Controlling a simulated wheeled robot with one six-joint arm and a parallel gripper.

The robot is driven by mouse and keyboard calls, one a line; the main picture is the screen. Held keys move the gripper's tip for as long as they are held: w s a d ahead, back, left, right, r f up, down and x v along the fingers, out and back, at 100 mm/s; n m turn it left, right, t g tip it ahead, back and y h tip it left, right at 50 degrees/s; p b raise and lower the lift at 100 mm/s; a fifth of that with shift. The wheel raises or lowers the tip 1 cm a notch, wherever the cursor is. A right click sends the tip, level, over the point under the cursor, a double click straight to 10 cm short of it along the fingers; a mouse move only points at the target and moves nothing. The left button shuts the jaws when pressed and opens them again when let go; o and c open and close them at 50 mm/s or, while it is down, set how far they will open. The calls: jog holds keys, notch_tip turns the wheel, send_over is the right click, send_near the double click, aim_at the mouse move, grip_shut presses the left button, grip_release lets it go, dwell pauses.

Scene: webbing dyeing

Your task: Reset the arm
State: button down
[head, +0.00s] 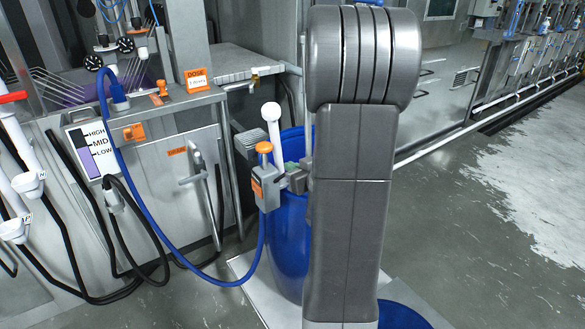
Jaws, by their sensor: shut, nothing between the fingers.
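My arm's thick grey link stands upright through the middle of the head view, with its rounded joint at the top. I cannot make out my gripper. Small grey parts show at the arm's left edge beside the dosing head, and I cannot tell whether they belong to it or to my arm. The grey dosing head (267,188) has an orange knob (264,148) and a blue hose (190,270). It is at the near left side of a blue drum (287,250), which my arm partly hides.
A steel machine (165,165) with a HIGH/MID/LOW level gauge (92,150), an orange DOSE sign (196,80) and dark looping hoses fills the left. A white pipe (440,142) runs along the back right. Another blue tub (400,316) shows at the bottom. The grey floor (480,240) at right is open.

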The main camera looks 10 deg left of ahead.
jog(key=shift+w+a, duration=0.1)
jog(key=x, duration=0.2)
jog(key=r+p+x, duration=0.1)
jog(key=x, duration=0.2)
jog(key=p+x, duration=0.1)
jog(key=x, duration=0.2)
jog(key=shift+w+a+r, duration=0.15)
jog(key=shift+r, duration=0.05)
jog(key=shift+w+a+r+p, duration=0.1)
jog(key=shift+r+p, duration=0.25)
jog(key=shift+p, duration=0.15)
jog(key=shift+w+a+r+p, duration=0.1)
jog(key=shift+r+p, duration=0.25)
jog(key=shift+p, duration=0.15)
jog(key=r+p, duration=0.1)
jog(key=w+a+r+p, duration=0.1)
jog(key=p, duration=0.1)
jog(key=shift+a+r, duration=0.1)
jog(key=shift+r, duration=0.05)
jog(key=b, duration=0.1)
send_near(266, 146)
jog(key=shift+s+d+r, duration=0.1)
jog(key=shift+r, duration=0.45)
jog(key=shift+s+d+r, duration=0.1)
jog(key=shift+s+r, duration=0.05)
jog(key=shift+r, duration=0.35)
jog(key=shift+w+a, duration=0.1)
